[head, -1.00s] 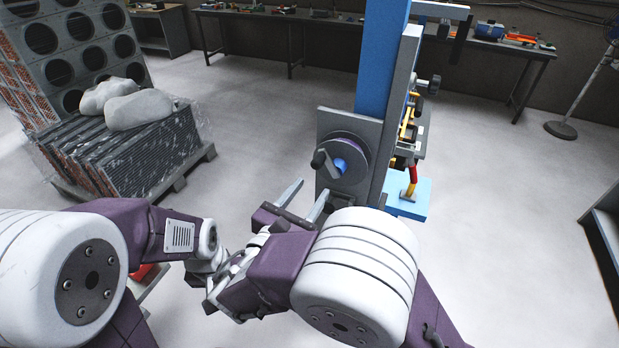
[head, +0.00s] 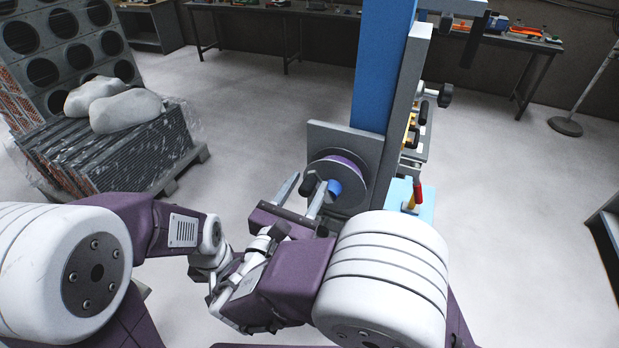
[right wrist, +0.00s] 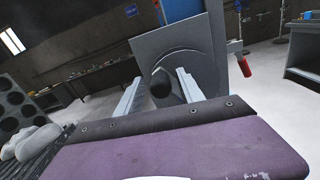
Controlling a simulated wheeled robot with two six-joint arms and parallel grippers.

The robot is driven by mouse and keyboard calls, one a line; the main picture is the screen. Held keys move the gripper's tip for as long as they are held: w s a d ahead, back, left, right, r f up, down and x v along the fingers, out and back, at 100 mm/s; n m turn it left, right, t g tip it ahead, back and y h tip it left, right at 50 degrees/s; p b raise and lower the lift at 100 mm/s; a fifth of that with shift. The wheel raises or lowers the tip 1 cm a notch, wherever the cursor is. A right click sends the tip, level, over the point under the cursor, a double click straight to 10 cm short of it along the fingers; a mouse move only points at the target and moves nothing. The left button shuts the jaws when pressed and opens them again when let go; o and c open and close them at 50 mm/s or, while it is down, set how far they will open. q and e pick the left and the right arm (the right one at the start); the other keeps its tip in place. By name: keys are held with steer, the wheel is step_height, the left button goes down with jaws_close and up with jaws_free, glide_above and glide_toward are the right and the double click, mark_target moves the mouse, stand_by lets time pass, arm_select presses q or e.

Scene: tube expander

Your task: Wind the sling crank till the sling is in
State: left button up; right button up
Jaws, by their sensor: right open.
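The crank (head: 339,178) is a grey disc with a blue hub and a dark knob, on a grey plate beside the blue upright post. A purple band shows at the disc's rim; I cannot tell whether it is the sling. My right gripper (head: 304,184) is open, with its two grey fingers reaching toward the disc. The dark knob lies between or just beyond the fingertips. In the right wrist view the knob (right wrist: 161,83) shows between the spread fingers (right wrist: 158,80), without visible grip. My left gripper cannot be made out; only its arm shows.
The blue post (head: 384,65) rises behind the crank. A red-handled lever (head: 416,197) stands to the right of it. A wrapped pallet stack (head: 105,150) with pale sacks (head: 125,110) is at left. A workbench (head: 290,14) runs along the back wall. The floor between is clear.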

steer(key=shift+s+a+r, duration=0.1)
steer(key=shift+s, duration=0.5)
steer(key=c, duration=0.9)
steer(key=shift+w, duration=0.15)
jaws_close()
